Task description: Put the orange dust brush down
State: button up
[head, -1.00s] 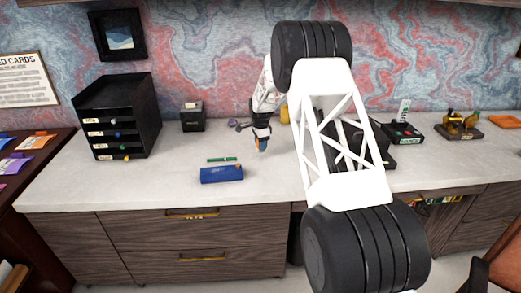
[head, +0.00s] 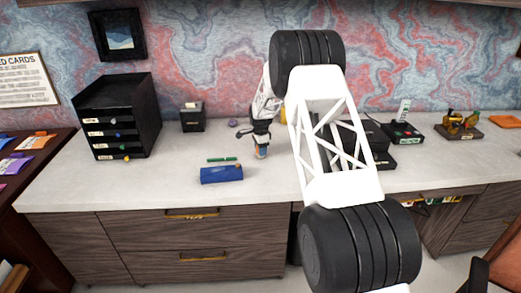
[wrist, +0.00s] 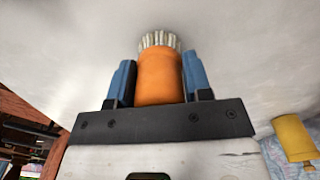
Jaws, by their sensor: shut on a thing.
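The orange dust brush (wrist: 160,78) is between the two blue fingers of my gripper (wrist: 160,82) in the wrist view, with its pale bristles pointing away from the palm. My gripper is shut on it. In the head view my gripper (head: 261,148) points down over the pale desk top (head: 300,190), right of the blue case. The brush is small there and mostly covered by the fingers. Whether the bristles touch the desk cannot be told.
A blue case (head: 221,174) and a green pen (head: 222,160) lie left of my gripper. A black drawer unit (head: 120,118) and a small black box (head: 193,119) stand farther left. A yellow object (wrist: 293,138) shows at right in the wrist view. Bare desk lies in front of my gripper.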

jog(key=shift+f, duration=0.1)
jog(key=o, duration=0.8)
jog(key=shift+o, duration=0.2)
notch_tip(320, 180, up, 12)
jog(key=shift+r, duration=0.1)
dwell(0.4)
dwell(0.7)
